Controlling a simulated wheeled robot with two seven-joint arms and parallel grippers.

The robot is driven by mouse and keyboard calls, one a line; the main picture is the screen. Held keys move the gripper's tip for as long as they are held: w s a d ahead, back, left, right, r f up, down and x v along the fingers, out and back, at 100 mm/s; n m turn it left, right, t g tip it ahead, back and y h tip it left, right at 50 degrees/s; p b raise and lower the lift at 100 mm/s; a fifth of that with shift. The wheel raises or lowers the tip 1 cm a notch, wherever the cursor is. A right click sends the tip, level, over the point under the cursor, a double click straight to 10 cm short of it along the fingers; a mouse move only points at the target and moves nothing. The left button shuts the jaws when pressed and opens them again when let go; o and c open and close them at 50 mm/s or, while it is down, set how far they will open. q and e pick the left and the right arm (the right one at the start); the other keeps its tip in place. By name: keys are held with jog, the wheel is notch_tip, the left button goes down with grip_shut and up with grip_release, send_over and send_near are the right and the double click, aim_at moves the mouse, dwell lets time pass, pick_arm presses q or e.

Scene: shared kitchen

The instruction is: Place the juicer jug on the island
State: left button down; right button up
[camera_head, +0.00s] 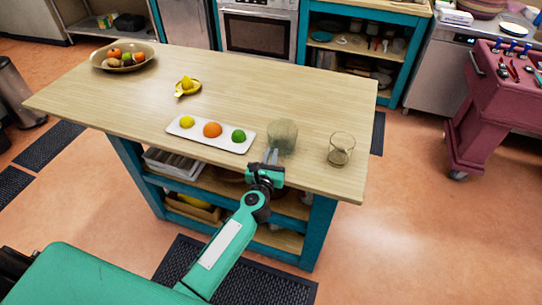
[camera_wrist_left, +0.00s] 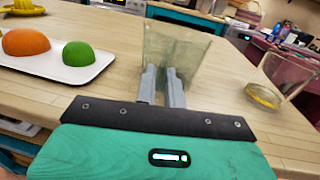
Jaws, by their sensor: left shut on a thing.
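The juicer jug (camera_head: 283,134), a clear greenish-grey vessel, is upright at the near right part of the wooden island top (camera_head: 290,97). My left gripper (camera_head: 270,157) reaches over the island's near edge and is shut on the jug's near side. In the left wrist view, the jug (camera_wrist_left: 172,52) stands between and beyond the two grey fingers (camera_wrist_left: 162,85). I cannot tell whether its base touches the island top. My right gripper is not in view.
A white tray (camera_head: 212,143) with a lemon, an orange and a lime lies left of the jug. A drinking glass (camera_head: 341,148) stands to its right. A yellow juicer (camera_head: 187,88) and a fruit bowl (camera_head: 122,64) are farther left. The island's far right is clear.

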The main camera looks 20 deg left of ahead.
pick_arm(q)
jog(key=shift+f, duration=0.2)
jog(key=c, duration=1.5)
grip_release()
jog(key=s+d+b, duration=0.1)
jog(key=s+b, duration=0.2)
jog(key=s, duration=1)
jog(key=shift+s+r, duration=0.15)
jog(key=shift+s, duration=0.25)
jog(key=shift+d, duration=0.1)
